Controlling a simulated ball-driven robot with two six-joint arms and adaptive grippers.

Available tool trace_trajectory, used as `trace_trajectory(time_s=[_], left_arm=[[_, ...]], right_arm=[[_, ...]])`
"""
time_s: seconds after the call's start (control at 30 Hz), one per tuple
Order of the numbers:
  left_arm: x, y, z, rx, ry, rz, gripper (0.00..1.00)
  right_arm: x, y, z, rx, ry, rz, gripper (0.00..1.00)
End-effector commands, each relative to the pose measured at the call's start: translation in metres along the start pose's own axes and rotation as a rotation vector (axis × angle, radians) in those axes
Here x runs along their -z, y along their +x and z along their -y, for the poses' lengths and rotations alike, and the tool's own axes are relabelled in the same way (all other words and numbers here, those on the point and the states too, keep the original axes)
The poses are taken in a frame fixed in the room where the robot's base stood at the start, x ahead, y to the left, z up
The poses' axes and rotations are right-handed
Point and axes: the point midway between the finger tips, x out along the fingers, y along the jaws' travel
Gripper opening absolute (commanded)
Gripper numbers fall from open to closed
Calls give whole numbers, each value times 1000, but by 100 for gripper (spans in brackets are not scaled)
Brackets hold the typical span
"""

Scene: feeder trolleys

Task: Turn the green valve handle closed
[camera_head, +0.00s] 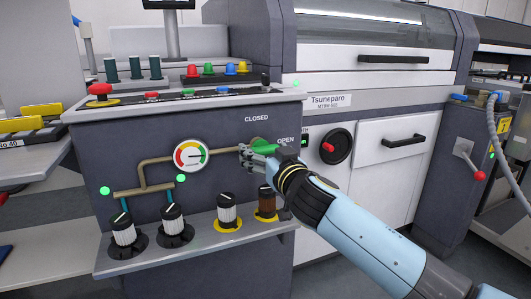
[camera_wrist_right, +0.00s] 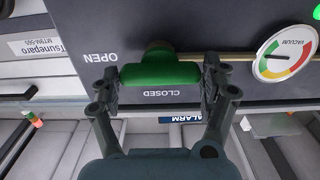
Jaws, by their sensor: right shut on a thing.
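The green valve handle (camera_head: 264,146) sits on the dark front panel, at the right end of a brass pipe. The handle lies roughly level, its right end toward the OPEN label (camera_head: 286,139); the CLOSED label (camera_head: 256,118) is above it. My right gripper (camera_head: 260,153) comes from the lower right and partly hides the handle. In the right wrist view the green handle (camera_wrist_right: 160,74) lies crosswise between the two fingers of my right gripper (camera_wrist_right: 161,82), one at each end, shut on it. My left gripper is not in view.
A round vacuum gauge (camera_head: 191,155) sits left of the valve on the pipe. A black handwheel (camera_head: 337,146) is to the right. Coloured buttons line the console top above.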

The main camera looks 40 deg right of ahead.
Motion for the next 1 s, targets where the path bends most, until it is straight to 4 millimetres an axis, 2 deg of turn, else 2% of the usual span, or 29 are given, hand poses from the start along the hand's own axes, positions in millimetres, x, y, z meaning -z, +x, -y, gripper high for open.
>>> trace_trajectory(time_s=[0.37, 1.0], left_arm=[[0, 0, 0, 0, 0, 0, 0], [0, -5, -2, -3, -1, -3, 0]], right_arm=[[0, 0, 0, 0, -142, 0, 48], [0, 0, 2, 0, -731, 0, 48]])
